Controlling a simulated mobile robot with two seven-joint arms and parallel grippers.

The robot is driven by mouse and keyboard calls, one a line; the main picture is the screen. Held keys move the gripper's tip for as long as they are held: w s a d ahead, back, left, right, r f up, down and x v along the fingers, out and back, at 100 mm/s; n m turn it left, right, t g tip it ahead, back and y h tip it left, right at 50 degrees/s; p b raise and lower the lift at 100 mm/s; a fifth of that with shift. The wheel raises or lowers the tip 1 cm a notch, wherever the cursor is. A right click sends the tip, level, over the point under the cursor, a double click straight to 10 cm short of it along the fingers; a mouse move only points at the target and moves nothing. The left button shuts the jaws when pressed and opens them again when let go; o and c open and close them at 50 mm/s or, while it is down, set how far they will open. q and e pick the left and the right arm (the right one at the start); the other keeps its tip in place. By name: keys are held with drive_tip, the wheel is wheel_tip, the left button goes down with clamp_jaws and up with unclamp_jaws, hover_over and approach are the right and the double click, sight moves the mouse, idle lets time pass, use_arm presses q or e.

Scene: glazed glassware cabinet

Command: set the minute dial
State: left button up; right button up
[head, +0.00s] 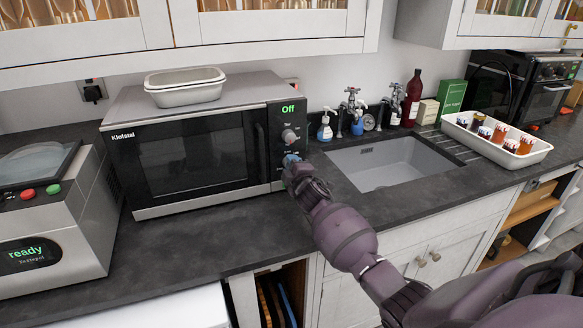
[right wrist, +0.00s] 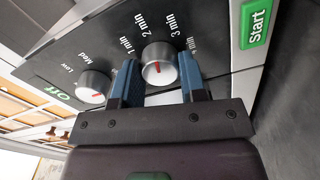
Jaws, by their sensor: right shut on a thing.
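The microwave (head: 188,165) stands on the counter with its door shut, and its green display reads "Off". The minute dial (right wrist: 159,54) is a silver knob with a red mark and printed labels including "1 min", "2 min" and "3 min". I cannot tell exactly which label the mark points at. My right gripper (head: 291,166) is at the lower part of the control panel. In the right wrist view its blue fingers (right wrist: 158,72) are shut on the minute dial, one on each side. The gripper hides most of the dial in the head view. My left gripper is not in view.
A second knob (right wrist: 94,86), labelled "Low" and "Med", is beside the dial. A green "Start" button (right wrist: 257,22) is on its other side. Counter in front is clear.

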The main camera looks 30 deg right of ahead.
drive_tip(key=shift+n, duration=1.2)
drive_tip(key=o, duration=0.9)
drive_tip(key=shift+s, duration=0.1)
drive_tip(key=v, duration=1)
drive_tip(key=shift+s+a, duration=0.15)
drive_tip(key=shift+s, duration=0.1)
